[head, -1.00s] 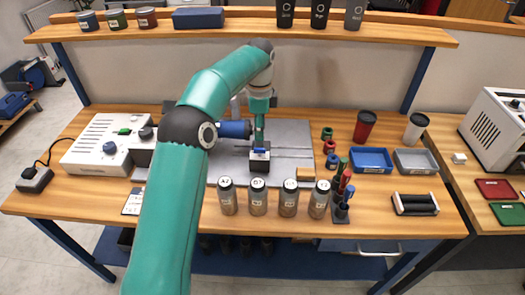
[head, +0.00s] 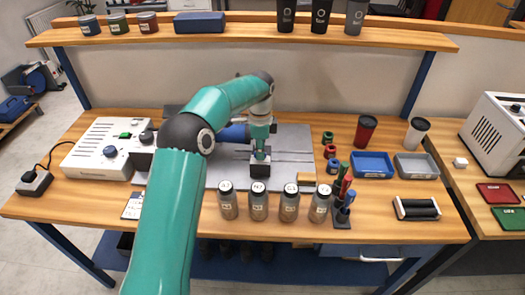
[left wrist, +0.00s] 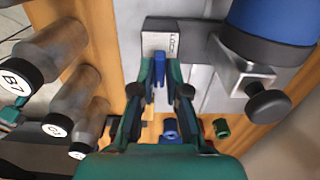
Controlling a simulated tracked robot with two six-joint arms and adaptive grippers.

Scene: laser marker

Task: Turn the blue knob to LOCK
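The blue knob (left wrist: 159,70) sits on a dark block (head: 260,170) on the grey metal plate. In the left wrist view the block's pale top face (left wrist: 160,38) reads LOCK, beyond the fingertips. My left gripper (head: 261,153) points down over the block; its fingers hide the knob in the head view. In the left wrist view the two green fingertips (left wrist: 160,72) stand close on both sides of the knob. I cannot tell whether they press on it. The knob's exact angle is partly hidden. My right gripper is in neither view.
Several labelled grey bottles (head: 258,203) stand just in front of the plate. A blue cylinder (left wrist: 275,20) and a black round knob (left wrist: 268,103) on a bracket are close beside the gripper. A white control box (head: 95,152) stands left; blue and grey trays (head: 372,165) lie right.

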